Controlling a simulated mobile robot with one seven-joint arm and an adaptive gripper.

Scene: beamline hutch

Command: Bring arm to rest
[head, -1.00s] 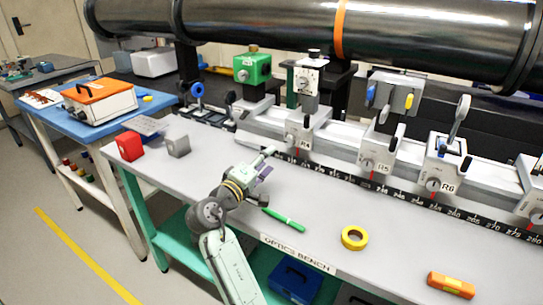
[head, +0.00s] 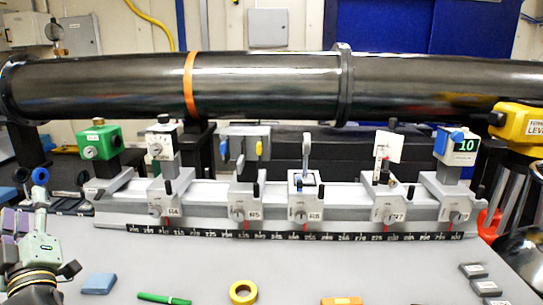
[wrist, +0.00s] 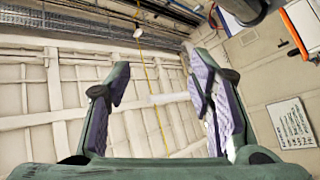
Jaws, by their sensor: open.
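My gripper (head: 22,218) is at the left edge of the head view, pointing up near the left end of the bench. In the wrist view its two fingers (wrist: 160,75) with purple pads stand well apart. Nothing is between them. Beyond the fingers the wrist camera sees a pale panelled wall or ceiling. Part of my arm is cut off by the head view's lower left corner.
The grey bench top (head: 210,262) carries a blue block (head: 98,284), green marker (head: 164,298), yellow tape roll (head: 243,292) and orange item (head: 341,301). A rail with instruments (head: 300,222) runs behind, below a black pipe (head: 270,82). A yellow device (head: 518,122) stands right.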

